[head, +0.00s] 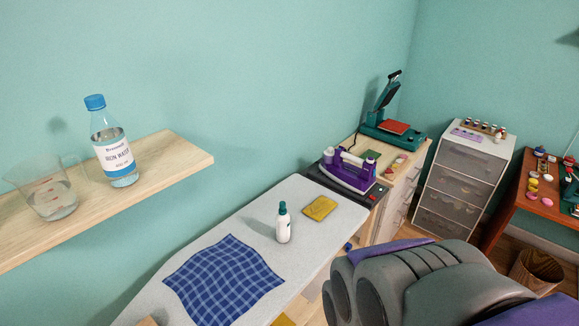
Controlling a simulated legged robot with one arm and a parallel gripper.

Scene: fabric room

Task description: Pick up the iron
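A white bottle (283,224), a yellow pad (320,208) and a blue checked cloth (224,281) lie on the board. A wall shelf (180,165) holds a water bottle (112,145) and a measuring cup (45,190). A heat press (390,120) and drawers (462,175) stand beyond.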

